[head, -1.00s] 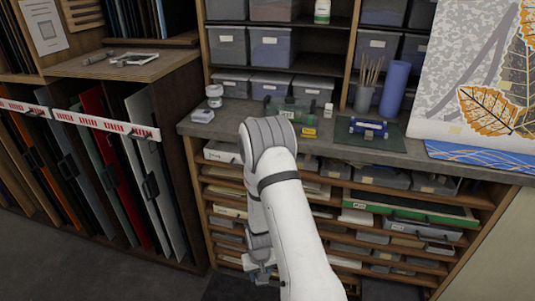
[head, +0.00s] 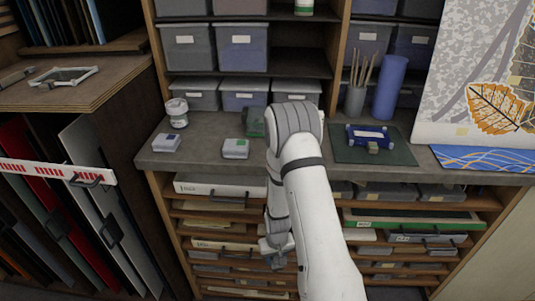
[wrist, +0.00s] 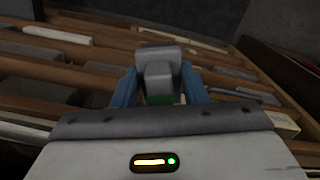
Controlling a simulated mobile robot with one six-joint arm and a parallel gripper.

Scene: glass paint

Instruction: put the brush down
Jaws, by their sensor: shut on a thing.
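My gripper (head: 277,258) hangs low in front of the drawer rack, below the worktop. In the wrist view its two blue fingers (wrist: 160,88) are closed on a grey, blocky piece (wrist: 158,54), which I take to be the brush; a bit of green shows beneath it. Its bristles cannot be made out. In the head view the arm and gripper hide most of the held thing. The grey worktop (head: 205,135) is above and beyond the gripper.
On the worktop are a jar (head: 177,112), small boxes (head: 235,148), a blue object (head: 370,137) on a dark green mat (head: 400,152), a brush pot (head: 354,102) and a blue roll (head: 389,88). My arm hides the middle. Upright panels (head: 80,190) stand left.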

